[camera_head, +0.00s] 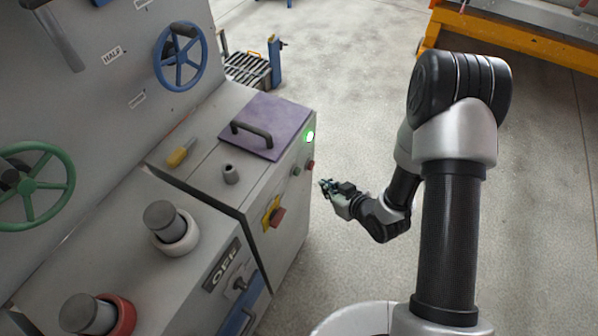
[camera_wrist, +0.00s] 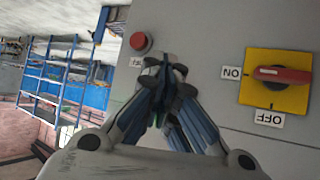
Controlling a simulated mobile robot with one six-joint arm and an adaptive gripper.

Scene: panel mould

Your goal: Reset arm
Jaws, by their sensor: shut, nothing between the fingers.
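My gripper (camera_head: 326,186) is at the end of my arm, just right of the grey cabinet's side panel (camera_head: 290,215) in the head view. In the wrist view my gripper (camera_wrist: 165,65) has its fingers together, with nothing between them. It points toward the panel, between a red push button (camera_wrist: 141,41) and a yellow switch plate (camera_wrist: 275,82) with a red handle. The handle lies level in the picture, beside the ON label. I cannot tell the exact gap to the panel.
A purple lid (camera_head: 266,125) with a black handle, a yellow-handled tool (camera_head: 180,153) and a green lamp (camera_head: 310,136) are on the cabinet. Blue (camera_head: 181,57) and green (camera_head: 32,186) handwheels stand left. Clear concrete floor (camera_head: 350,110) lies right of the cabinet.

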